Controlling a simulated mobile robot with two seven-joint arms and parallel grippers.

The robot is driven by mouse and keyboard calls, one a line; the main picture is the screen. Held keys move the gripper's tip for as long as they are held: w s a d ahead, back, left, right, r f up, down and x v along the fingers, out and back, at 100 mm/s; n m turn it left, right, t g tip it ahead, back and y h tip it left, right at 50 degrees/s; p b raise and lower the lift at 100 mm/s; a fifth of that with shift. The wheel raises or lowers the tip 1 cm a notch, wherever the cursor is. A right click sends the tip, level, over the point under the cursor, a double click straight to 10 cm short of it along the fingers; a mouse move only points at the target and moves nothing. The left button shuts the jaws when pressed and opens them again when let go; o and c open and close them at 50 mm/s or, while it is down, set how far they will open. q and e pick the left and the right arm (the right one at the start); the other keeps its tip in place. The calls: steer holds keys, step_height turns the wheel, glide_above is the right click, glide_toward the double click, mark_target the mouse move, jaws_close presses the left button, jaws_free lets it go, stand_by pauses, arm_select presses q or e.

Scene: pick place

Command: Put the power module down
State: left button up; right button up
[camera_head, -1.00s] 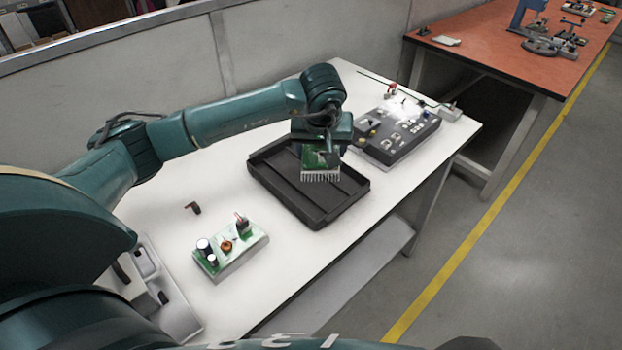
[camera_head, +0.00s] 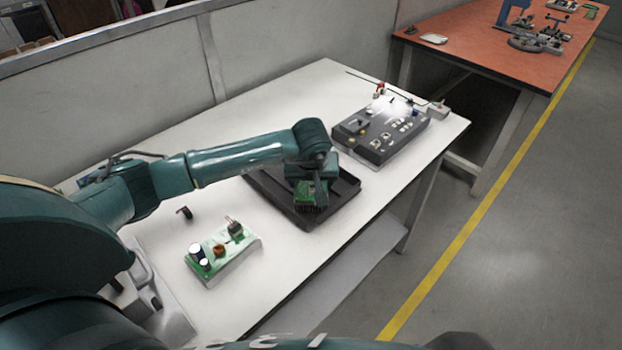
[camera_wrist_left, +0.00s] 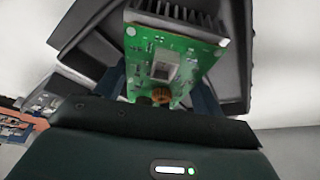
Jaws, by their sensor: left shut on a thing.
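The power module (camera_head: 305,192) is a green circuit board with a black finned heatsink. My left gripper (camera_head: 311,180) is shut on it and holds it low over the right part of the black tray (camera_head: 262,190). In the left wrist view the module's green face (camera_wrist_left: 172,62) shows between the blue fingers, with its heatsink (camera_wrist_left: 180,14) pointing away from the gripper. Whether the heatsink touches the tray floor cannot be told. The arm and gripper hide part of the tray. My right gripper is not in view.
A green board with capacitors (camera_head: 222,252) lies on the white table (camera_head: 310,265) in front of the tray. A dark grey panel device (camera_head: 380,130) stands behind it. A small dark part (camera_head: 185,212) lies at left. The table's right front strip is bare.

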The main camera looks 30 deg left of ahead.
arm_select(q)
steer(key=o, duration=1.2)
steer(key=shift+r+p, duration=0.15)
steer(key=shift+p, duration=0.15)
steer(key=v, duration=1.2)
